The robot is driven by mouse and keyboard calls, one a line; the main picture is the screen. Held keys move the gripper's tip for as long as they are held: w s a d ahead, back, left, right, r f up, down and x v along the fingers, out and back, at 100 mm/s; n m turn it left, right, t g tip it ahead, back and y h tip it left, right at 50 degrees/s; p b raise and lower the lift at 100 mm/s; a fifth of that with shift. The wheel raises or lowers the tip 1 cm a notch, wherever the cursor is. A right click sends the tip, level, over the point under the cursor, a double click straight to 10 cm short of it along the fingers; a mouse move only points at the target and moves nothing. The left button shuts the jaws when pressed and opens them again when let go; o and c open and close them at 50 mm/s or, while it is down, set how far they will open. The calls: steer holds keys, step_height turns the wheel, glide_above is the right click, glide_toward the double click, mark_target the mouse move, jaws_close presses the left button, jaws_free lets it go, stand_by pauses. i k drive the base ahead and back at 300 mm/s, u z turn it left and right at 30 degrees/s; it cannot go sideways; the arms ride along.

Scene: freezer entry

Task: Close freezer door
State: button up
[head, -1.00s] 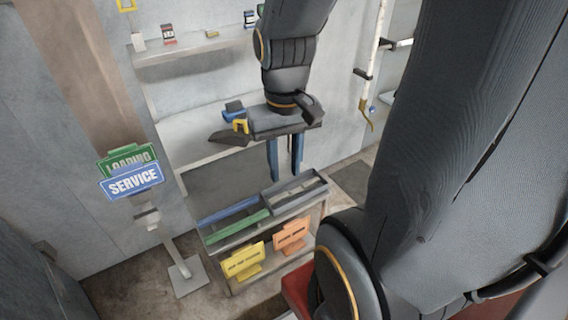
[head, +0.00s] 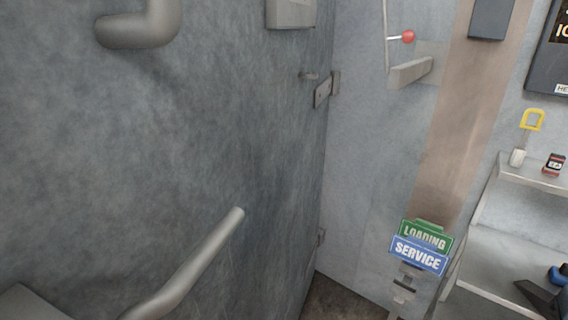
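A large grey door panel (head: 200,130), which I take to be the freezer door, fills the left and middle of the head view. A pale bar handle (head: 190,268) slants up across its lower left. A thicker curved fitting (head: 140,28) shows at the top left. A metal hinge-like bracket (head: 325,90) sits at the panel's far right edge, where it meets a pale wall. The panel's near edge is out of view, so I cannot tell how far it stands open. My gripper's fingers are out of view.
A green sign (head: 425,235) and a blue sign (head: 419,255) stand at the lower right. A wall shelf (head: 535,178) holds small items. A blue and dark object (head: 559,275) is cut off at the right edge. Some brown floor (head: 340,302) shows below the wall.

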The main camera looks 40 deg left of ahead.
mark_target(130, 129)
steer(key=u, duration=1)
steer(key=k, duration=0.85)
steer(key=u, duration=0.8)
